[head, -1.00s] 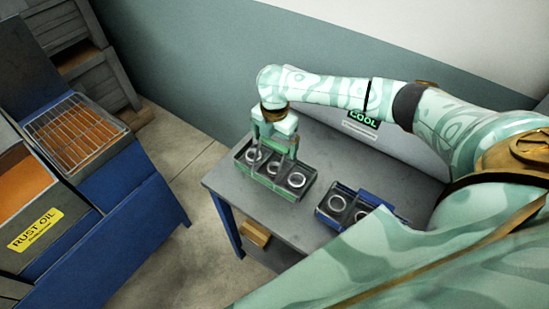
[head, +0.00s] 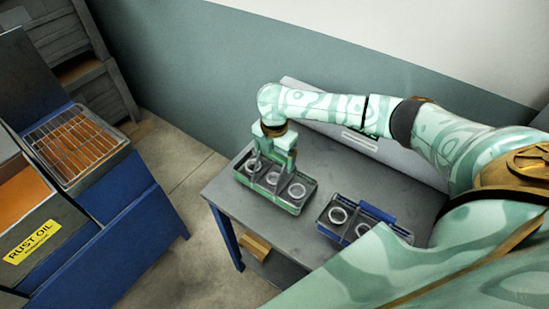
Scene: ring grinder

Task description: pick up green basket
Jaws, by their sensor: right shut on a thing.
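The green basket (head: 294,204) is a long tray with green edges and several compartments holding metal rings. It is at the left part of the grey table, in the head view. My right gripper (head: 271,166) points down at it from above and is shut on its middle part. Whether the basket is clear of the tabletop is hard to tell. The fingertips are partly hidden inside the basket. My left gripper is not in view.
A blue basket (head: 376,211) with rings stands on the table (head: 240,205) to the right. A blue rust oil station (head: 120,235) with a wire rack (head: 75,147) is at the left. Floor is free between station and table. A grey wall is behind.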

